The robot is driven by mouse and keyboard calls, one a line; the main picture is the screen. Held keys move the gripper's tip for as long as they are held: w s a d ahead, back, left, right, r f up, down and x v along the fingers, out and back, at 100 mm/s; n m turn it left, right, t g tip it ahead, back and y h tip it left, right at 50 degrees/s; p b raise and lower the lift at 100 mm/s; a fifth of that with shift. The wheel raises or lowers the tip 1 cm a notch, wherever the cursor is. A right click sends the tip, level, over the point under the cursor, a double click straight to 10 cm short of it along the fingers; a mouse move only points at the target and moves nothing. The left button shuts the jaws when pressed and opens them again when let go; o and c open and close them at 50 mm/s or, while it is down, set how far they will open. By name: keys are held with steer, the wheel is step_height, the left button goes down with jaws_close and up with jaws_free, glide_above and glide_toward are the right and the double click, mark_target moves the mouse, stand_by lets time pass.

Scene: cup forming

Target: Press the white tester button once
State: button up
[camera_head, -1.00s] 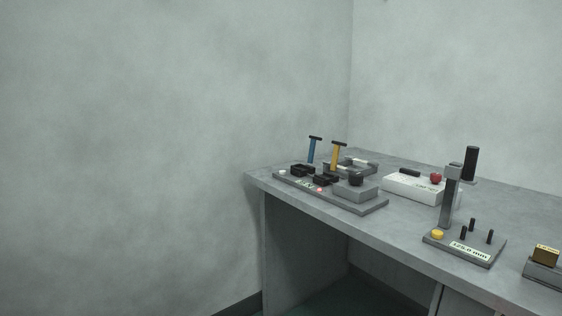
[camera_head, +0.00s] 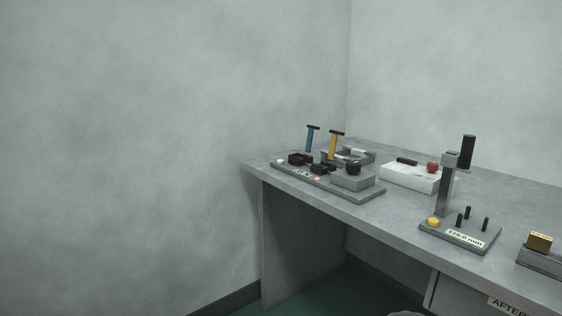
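The tester is a flat grey board (camera_head: 368,197) at the left end of the bench. A small white button (camera_head: 280,161) sits at its left front corner. Beside the button are black blocks (camera_head: 300,159), a small lit display (camera_head: 301,173) too small to read, and a glowing red-pink light (camera_head: 317,179). A grey box with a black knob (camera_head: 353,168) stands at the board's right end. My gripper is not in view, and nothing touches the button.
Blue (camera_head: 310,139) and yellow (camera_head: 333,146) black-topped handles stand at the tester. Right are a white box with a red button (camera_head: 432,167), a gauge stand (camera_head: 446,190) with a yellow button (camera_head: 433,222), and a brass block (camera_head: 539,243). The bench's left end (camera_head: 253,167) is near the wall.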

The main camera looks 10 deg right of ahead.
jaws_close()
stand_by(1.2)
